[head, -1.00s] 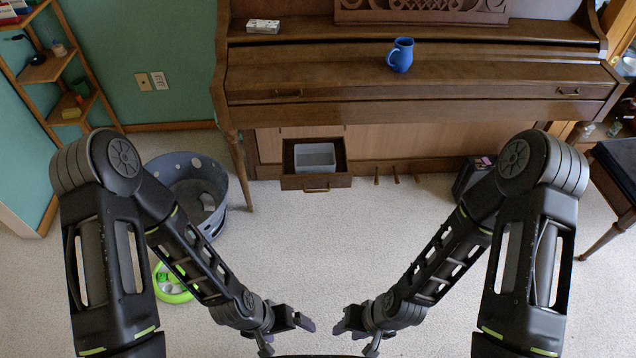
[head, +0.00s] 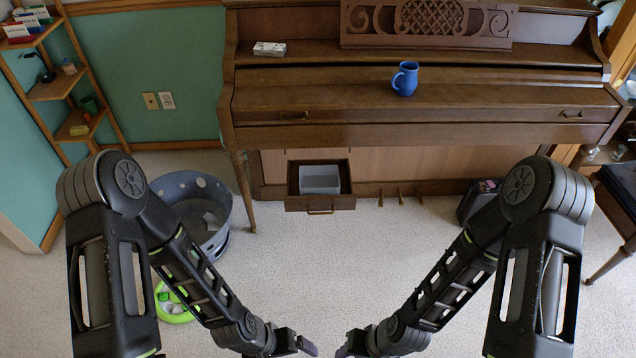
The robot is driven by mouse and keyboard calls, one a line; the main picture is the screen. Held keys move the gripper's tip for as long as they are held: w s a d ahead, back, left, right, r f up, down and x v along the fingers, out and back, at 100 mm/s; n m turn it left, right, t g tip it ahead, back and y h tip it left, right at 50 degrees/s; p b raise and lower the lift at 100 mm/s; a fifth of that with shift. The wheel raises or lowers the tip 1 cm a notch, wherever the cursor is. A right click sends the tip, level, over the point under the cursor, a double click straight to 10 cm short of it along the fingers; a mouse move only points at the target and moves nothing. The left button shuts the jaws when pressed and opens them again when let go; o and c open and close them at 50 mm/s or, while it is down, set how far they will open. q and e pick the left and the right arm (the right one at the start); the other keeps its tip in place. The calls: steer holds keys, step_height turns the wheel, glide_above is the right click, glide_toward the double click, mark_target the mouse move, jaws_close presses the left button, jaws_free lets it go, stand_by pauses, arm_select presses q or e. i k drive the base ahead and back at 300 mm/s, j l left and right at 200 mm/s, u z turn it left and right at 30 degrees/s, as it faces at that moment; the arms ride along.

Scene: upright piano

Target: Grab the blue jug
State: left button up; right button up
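The blue jug (head: 405,79) stands upright on the closed lid of the brown piano (head: 330,101), right of its middle, with its handle toward the left. My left gripper (head: 308,346) and my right gripper (head: 348,348) are low in the head view, pointing toward each other, far in front of and below the jug. Nothing shows between them. Their finger gaps are too small and edge-on to read. Neither gripper touches the jug.
A white box (head: 270,49) lies on the piano's left. An open drawer (head: 320,203) with a grey bin sticks out below. A grey round tub (head: 207,220) and green ring (head: 172,306) lie left; a stool (head: 618,185) stands right. Carpet between is clear.

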mark_target(405, 81)
steer(key=l+u, duration=0.15)
steer(key=u, duration=0.7)
steer(key=l+u, duration=0.35)
steer(key=k+l+u, duration=0.15)
steer(key=l+u, duration=0.15)
steer(key=l, duration=0.25)
steer(key=k+l+u, duration=0.15)
steer(key=l+u, duration=0.2)
steer(key=k+l, duration=0.15)
steer(key=l, duration=0.15)
steer(key=k+l, duration=0.1)
steer(key=l, duration=0.25)
steer(key=k+l+u, duration=0.1)
steer(key=l, duration=0.2)
steer(key=k+l, duration=0.15)
steer(key=l, duration=0.2)
